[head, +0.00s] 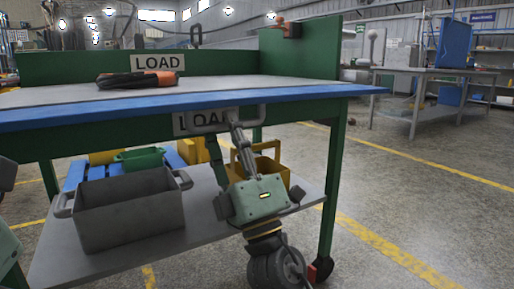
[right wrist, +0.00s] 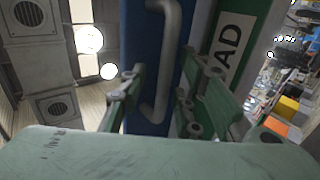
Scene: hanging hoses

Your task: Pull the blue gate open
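The blue gate (head: 110,111) is a long blue bar along the front edge of the green workbench's top. It lies flush along the front, with no gap that I can see. A grey U-shaped handle (head: 262,116) sticks out from it. My right gripper (head: 236,134) is just below and in front of the handle, pointing up at it. In the right wrist view the handle (right wrist: 161,100) stands between my two spread fingers (right wrist: 158,103), against the blue gate (right wrist: 141,60). I see no clear finger contact with it. My left gripper's fingers are outside the views.
An orange-and-black coiled item (head: 140,79) lies on the bench top. The lower shelf (head: 120,265) holds a grey bin (head: 130,215) and a yellow crate (head: 268,165). A caster is at the right leg. Open floor (head: 400,215) lies to the right, before another table (head: 430,72).

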